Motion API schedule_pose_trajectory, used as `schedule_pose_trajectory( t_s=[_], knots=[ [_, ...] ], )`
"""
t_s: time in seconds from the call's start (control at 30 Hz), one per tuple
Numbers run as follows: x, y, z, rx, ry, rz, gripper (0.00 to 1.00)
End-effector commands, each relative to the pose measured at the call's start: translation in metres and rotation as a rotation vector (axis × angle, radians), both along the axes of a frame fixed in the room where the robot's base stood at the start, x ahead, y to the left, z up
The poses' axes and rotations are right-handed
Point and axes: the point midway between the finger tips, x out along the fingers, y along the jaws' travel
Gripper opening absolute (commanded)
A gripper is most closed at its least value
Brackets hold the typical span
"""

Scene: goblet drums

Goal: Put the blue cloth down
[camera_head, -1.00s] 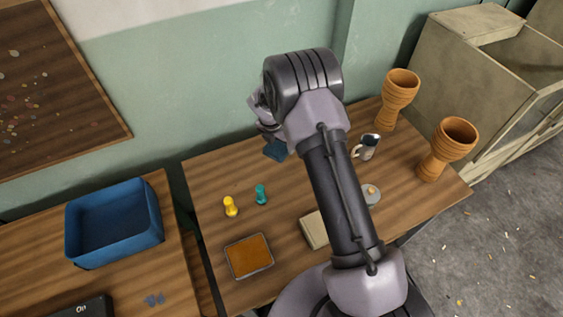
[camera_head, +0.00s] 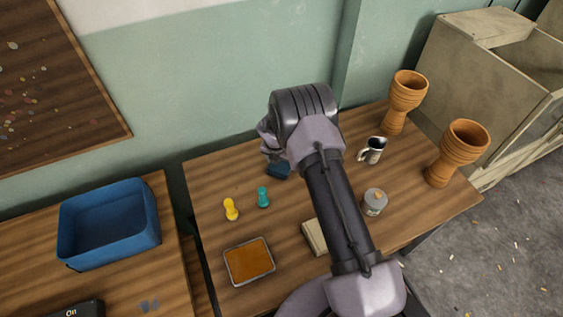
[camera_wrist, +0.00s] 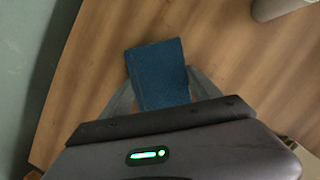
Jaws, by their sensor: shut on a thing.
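The blue cloth (camera_head: 279,170) is a small dark blue folded block near the back of the table, partly hidden behind my arm in the head view. In the wrist view the cloth (camera_wrist: 158,72) lies between the two fingers of my gripper (camera_wrist: 160,98), which is shut on it. The wooden tabletop shows below and around the cloth. In the head view my gripper (camera_head: 272,158) is low over the table's back part, its fingers mostly hidden by the wrist. I cannot tell whether the cloth touches the tabletop.
Yellow (camera_head: 231,209) and teal (camera_head: 263,197) pegs stand left-front of the cloth. An orange-filled tray (camera_head: 249,261), a beige block (camera_head: 314,237), a grey tin (camera_head: 375,202), a metal mug (camera_head: 372,150) and two goblet drums (camera_head: 405,100) (camera_head: 458,152) share the table. A blue bin (camera_head: 108,224) stands on the left table.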

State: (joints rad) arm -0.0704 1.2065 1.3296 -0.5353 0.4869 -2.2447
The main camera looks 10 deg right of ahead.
Motion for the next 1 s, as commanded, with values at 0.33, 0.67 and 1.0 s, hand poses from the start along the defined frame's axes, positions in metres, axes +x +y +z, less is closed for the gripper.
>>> schedule_pose_trajectory(
  t_s=[0.33,0.67,1.0],
  knots=[
    [0.000,0.000,-0.002,0.000,0.000,0.000,0.94],
    [-0.008,0.006,0.045,0.000,-0.002,-0.001,0.94],
    [-0.026,0.017,0.114,0.001,0.001,0.000,0.94]
  ],
)
